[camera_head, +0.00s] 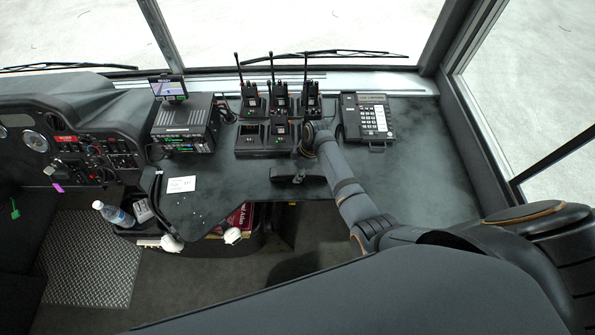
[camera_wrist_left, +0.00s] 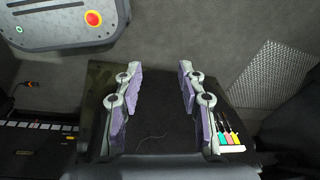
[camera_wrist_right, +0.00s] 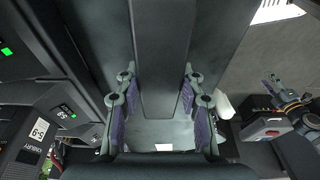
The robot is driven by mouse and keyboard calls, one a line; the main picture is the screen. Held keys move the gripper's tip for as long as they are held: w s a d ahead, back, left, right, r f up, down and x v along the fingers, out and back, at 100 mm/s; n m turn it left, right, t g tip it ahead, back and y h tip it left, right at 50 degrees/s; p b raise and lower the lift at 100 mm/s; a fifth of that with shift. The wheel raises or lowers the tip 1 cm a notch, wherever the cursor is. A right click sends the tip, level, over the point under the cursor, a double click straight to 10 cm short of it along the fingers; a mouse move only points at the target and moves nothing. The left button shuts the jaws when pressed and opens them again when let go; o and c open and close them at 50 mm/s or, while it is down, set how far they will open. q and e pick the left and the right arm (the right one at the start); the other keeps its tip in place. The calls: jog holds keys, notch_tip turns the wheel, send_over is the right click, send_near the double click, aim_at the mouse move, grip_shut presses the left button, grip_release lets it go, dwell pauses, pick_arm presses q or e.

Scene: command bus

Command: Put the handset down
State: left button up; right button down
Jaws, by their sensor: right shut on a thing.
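The dark handset (camera_head: 316,180) lies crosswise in my right gripper (camera_head: 298,173), over the front part of the desk in the head view. In the right wrist view the handset (camera_wrist_right: 160,60) is a long dark slab between the two fingers of my right gripper (camera_wrist_right: 160,100). The desk phone (camera_head: 374,118), black with a grey keypad, stands at the right of the desk, beyond my right forearm. I cannot tell whether the handset touches the desk.
Several handheld radios (camera_head: 280,97) stand in a charger bank behind my right wrist. A boxy radio unit with a small screen (camera_head: 185,122) stands left of them. A white paper (camera_head: 181,184) lies on the desk. The desk (camera_head: 425,170) is clear right of my forearm.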

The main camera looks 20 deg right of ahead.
jog(key=c, duration=0.8)
grip_release()
jog(key=shift+d+f, duration=0.1)
jog(key=shift+f, duration=0.1)
jog(key=shift+r, duration=0.4)
pick_arm(q)
jog(key=shift+s+d+f+b, duration=0.1)
jog(key=shift+s+f+b, duration=0.15)
jog(key=shift+s, duration=0.3)
jog(key=shift+s+d+f+b, duration=0.15)
jog(key=shift+s+f, duration=0.1)
jog(key=shift+s, duration=0.3)
pick_arm(e)
jog(key=v, duration=1.1)
jog(key=shift+d+r, duration=0.15)
jog(key=shift+r, duration=0.15)
pick_arm(q)
jog(key=shift+a, duration=0.1)
